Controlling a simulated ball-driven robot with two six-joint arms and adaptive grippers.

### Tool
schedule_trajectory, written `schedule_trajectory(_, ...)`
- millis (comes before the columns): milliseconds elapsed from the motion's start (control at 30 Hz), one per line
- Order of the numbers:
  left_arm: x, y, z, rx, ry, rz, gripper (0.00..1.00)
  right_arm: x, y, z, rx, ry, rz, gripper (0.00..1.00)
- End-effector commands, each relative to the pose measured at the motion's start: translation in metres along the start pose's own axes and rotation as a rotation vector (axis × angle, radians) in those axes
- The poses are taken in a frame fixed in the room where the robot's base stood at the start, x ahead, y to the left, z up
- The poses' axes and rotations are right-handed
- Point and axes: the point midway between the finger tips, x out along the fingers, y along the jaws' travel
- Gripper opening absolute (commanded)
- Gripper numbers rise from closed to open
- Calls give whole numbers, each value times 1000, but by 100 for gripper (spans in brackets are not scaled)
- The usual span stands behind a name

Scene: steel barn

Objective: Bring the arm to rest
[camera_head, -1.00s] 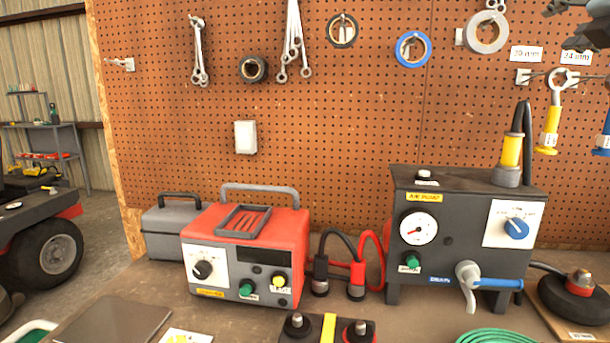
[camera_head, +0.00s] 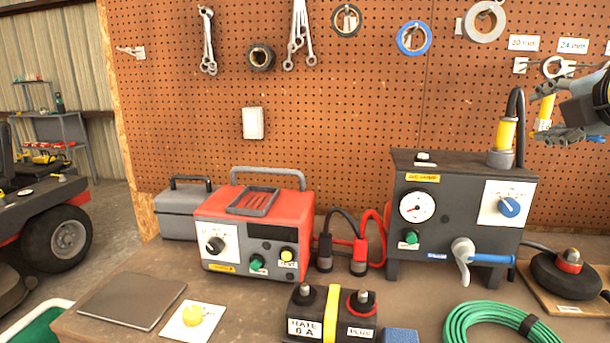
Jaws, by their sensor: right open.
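My right gripper (camera_head: 545,108) comes in from the right edge, with its fingers pointing left. It is open, in front of the pegboard and above the right end of the black air pump box (camera_head: 465,200). I see nothing held between the fingers. My left gripper is not in view.
On the bench stand a red charger (camera_head: 262,225), a grey case (camera_head: 185,213), a battery (camera_head: 330,315), a coiled green hose (camera_head: 500,322) and a black wheel (camera_head: 567,275). Tools and tape rolls hang on the pegboard (camera_head: 330,120).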

Motion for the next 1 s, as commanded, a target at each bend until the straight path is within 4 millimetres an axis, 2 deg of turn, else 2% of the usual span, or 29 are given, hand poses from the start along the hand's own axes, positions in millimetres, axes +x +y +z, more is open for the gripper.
schedule_trajectory(167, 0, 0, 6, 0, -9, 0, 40, -18, -86, -55, 329, 59, -196, 43)
schedule_trajectory(300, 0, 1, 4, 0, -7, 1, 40, -59, -173, -107, 708, 35, -437, 43)
schedule_trajectory(400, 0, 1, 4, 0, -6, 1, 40, -94, -222, -135, 944, -32, -591, 43)
schedule_trajectory(600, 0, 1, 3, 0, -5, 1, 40, -160, -287, -169, 1288, -219, -820, 43)
schedule_trajectory(800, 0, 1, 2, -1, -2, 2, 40, -224, -331, -191, 1548, -456, -987, 43)
schedule_trajectory(1000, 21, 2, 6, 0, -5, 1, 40, -182, -405, -220, 1537, -475, -1001, 43)
